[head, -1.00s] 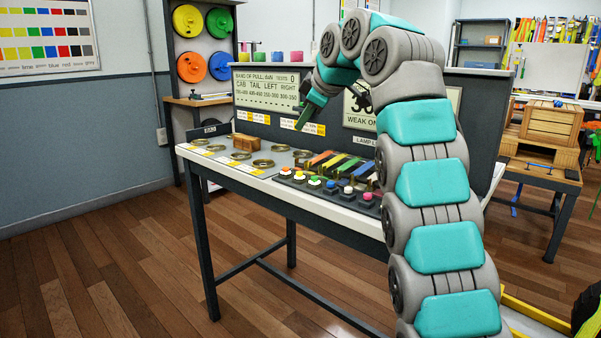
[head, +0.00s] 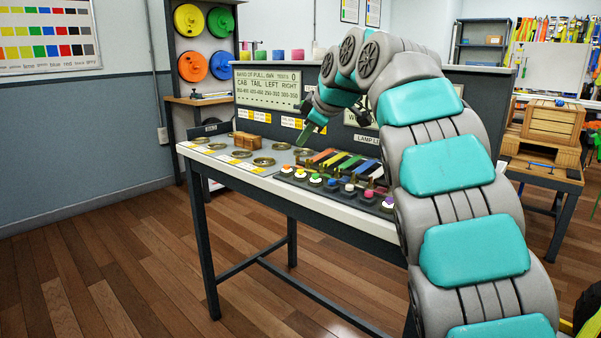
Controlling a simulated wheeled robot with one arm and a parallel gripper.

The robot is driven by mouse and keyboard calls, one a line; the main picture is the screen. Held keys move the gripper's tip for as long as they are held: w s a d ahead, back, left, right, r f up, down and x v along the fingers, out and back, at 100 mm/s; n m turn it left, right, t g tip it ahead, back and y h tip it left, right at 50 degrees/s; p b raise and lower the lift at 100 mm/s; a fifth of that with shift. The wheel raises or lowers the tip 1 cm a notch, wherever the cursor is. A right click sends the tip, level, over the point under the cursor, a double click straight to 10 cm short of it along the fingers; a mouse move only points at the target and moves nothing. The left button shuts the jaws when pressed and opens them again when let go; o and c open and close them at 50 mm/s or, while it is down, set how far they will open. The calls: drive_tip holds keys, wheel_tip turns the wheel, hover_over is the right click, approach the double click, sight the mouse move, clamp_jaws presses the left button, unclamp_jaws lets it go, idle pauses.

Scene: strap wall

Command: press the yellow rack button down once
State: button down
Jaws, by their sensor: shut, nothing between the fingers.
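The yellow rack button (head: 300,173) is a small domed cap on a white collar. It sits second from the left in the row of coloured buttons along the front edge of the bench, between the orange button (head: 286,170) and the green button (head: 315,178). My gripper (head: 305,136) is shut and empty. It points down and to the left, in the air above the back part of the bench, apart from the button. In the picture its tip is above the yellow button, with a clear gap.
Blue, white, pink and purple (head: 388,202) buttons continue the row to the right. Coloured straps (head: 345,163) lie just behind the row. Brass rings (head: 264,161) and a wooden block (head: 252,143) are to the left. A dark panel with a display (head: 267,88) stands behind.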

drive_tip(key=b, duration=0.3)
hover_over(304, 176)
drive_tip(key=shift+s+f, duration=0.1)
drive_tip(key=shift+f, duration=2.15)
drive_tip(key=shift+f+b, duration=0.2)
drive_tip(key=shift+b, duration=0.2)
drive_tip(key=shift+f+b, duration=0.25)
drive_tip(key=shift+b, duration=0.15)
drive_tip(key=shift+f+b, duration=0.35)
drive_tip(key=shift+b, duration=0.1)
idle(0.4)
drive_tip(key=shift+r, duration=0.1)
drive_tip(key=shift+r+p, duration=0.5)
drive_tip(key=shift+r, duration=0.25)
wheel_tip(304, 176, up, 5)
drive_tip(key=p, duration=0.3)
drive_tip(key=shift+p, duration=0.35)
